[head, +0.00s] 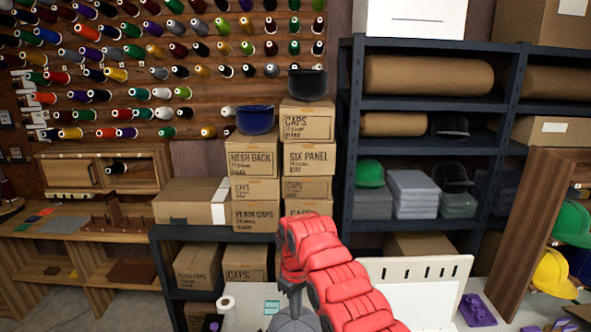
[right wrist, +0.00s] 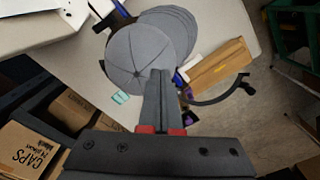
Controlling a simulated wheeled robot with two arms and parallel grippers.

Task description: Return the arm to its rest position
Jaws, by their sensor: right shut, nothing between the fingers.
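My right arm (head: 335,280), in red padding, enters the head view from the bottom and bends down over the pale worktop (head: 247,304). In the right wrist view my right gripper (right wrist: 162,75) is shut and empty, its fingers together. Its tips overlap the lower edge of a grey cap (right wrist: 132,50) in the picture; I cannot tell whether they touch it. The head view cuts off the gripper's lower end at the bottom edge. My left arm and gripper are not in view.
Stacked cap boxes (head: 255,161) stand behind my arm, with a dark shelf unit (head: 432,103) to their right. A slotted white panel (head: 418,270) stands close to the arm's right. Grey pieces (right wrist: 185,30) and a cardboard box (right wrist: 220,66) lie by the cap.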

